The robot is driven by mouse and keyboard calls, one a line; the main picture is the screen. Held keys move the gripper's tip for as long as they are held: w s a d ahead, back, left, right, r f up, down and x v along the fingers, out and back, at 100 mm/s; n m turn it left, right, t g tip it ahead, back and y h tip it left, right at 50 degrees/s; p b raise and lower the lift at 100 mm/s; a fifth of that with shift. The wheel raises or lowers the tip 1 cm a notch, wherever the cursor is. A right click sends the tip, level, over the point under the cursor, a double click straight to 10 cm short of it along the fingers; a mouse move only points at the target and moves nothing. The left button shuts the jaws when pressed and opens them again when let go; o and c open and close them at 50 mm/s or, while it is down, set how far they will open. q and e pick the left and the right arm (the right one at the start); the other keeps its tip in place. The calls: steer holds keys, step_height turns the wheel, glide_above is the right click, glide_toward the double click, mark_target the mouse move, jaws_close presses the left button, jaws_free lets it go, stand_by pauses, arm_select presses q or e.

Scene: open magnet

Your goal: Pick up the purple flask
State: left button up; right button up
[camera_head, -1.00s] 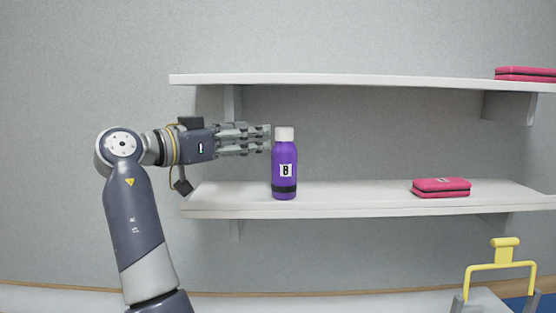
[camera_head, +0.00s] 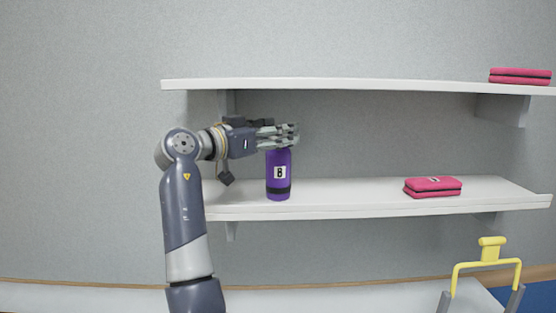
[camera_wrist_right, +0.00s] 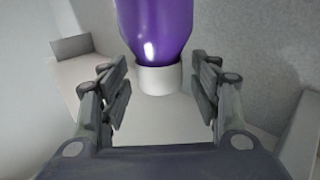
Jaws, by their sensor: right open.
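The purple flask (camera_head: 278,176) stands upright on the lower shelf (camera_head: 340,198), with a dark band and a white label marked B. My right gripper (camera_head: 292,136) is level with the flask's top, and its fingers hide the white cap in the head view. In the right wrist view, the flask (camera_wrist_right: 158,32) appears upside down with its white cap (camera_wrist_right: 159,79) between the two open fingers (camera_wrist_right: 160,88). Gaps show on both sides of the cap. My left gripper is not in view.
A pink case (camera_head: 433,187) lies on the lower shelf to the right. Another pink case (camera_head: 519,77) lies on the upper shelf (camera_head: 340,86), which runs above the gripper. A yellow-handled object (camera_head: 487,264) stands at the lower right. The shelf between flask and case is clear.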

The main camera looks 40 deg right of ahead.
steer(key=shift+d, duration=0.55)
steer(key=shift+w+a, duration=0.1)
steer(key=shift+a, duration=0.05)
steer(key=shift+c, duration=0.4)
steer(key=c, duration=0.4)
jaws_close()
